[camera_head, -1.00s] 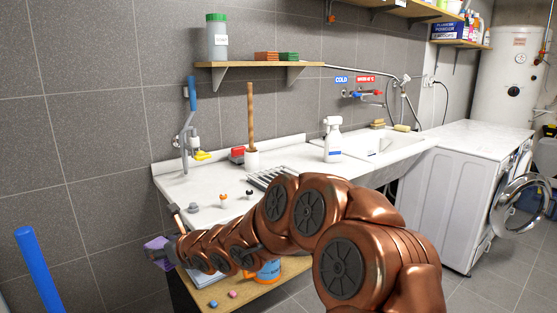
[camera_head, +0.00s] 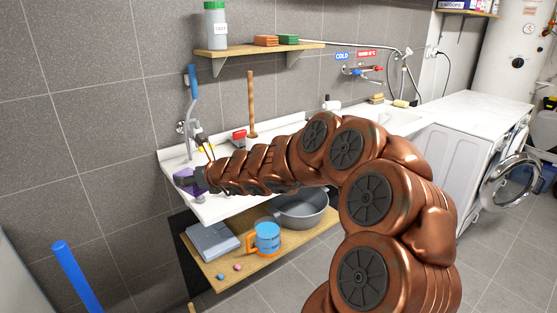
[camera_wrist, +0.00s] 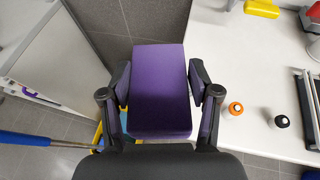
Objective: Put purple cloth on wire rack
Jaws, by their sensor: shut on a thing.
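The purple cloth (camera_wrist: 160,92) is a folded block held between the two fingers of my gripper (camera_wrist: 158,85) in the wrist view. In the head view the cloth (camera_head: 185,180) shows at the end of my gripper (camera_head: 195,179), at the left front end of the white counter. My gripper is shut on it. The wire rack (camera_wrist: 306,105) shows only in part at the right edge of the wrist view, on the counter to the right of the cloth. In the head view my arm hides the rack.
Small orange-topped (camera_wrist: 236,108) and black-topped (camera_wrist: 282,121) items stand on the counter between cloth and rack. A yellow item (camera_wrist: 262,8) lies farther back. The lower shelf (camera_head: 215,268) holds a blue mug (camera_head: 267,237) and a grey basin (camera_head: 303,210).

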